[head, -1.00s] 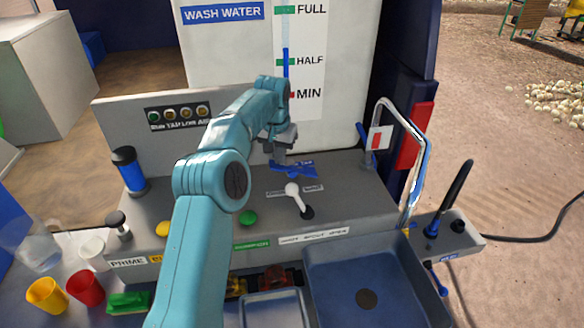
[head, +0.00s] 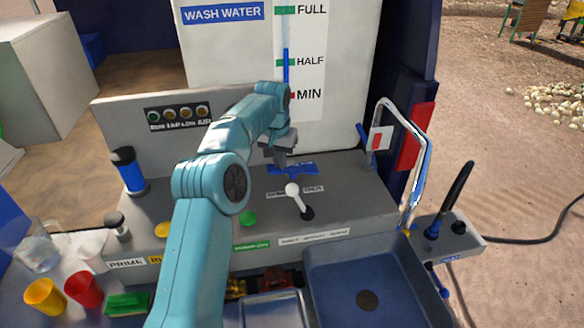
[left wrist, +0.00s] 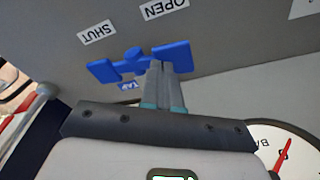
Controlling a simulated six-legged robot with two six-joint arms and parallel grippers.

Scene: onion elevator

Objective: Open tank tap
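The tank tap is a blue two-winged handle (head: 304,168) on the grey panel below the wash water tank (head: 225,60). In the left wrist view, the handle (left wrist: 103,70) lies across the picture beneath the SHUT label (left wrist: 97,32) and the OPEN label (left wrist: 163,8). My left gripper (head: 281,163) is over the handle. Its two fingers (left wrist: 160,66) are together, their tips at the handle's right wing near the hub and partly covering it. Nothing shows clearly held between them; whether the tips touch the wing is hard to tell. My right gripper is not in view.
A white-knobbed lever (head: 297,196) stands just in front of the tap. A curved metal faucet (head: 421,165) and a sink (head: 350,270) are at the right. A gauge (left wrist: 280,150) shows in the left wrist view.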

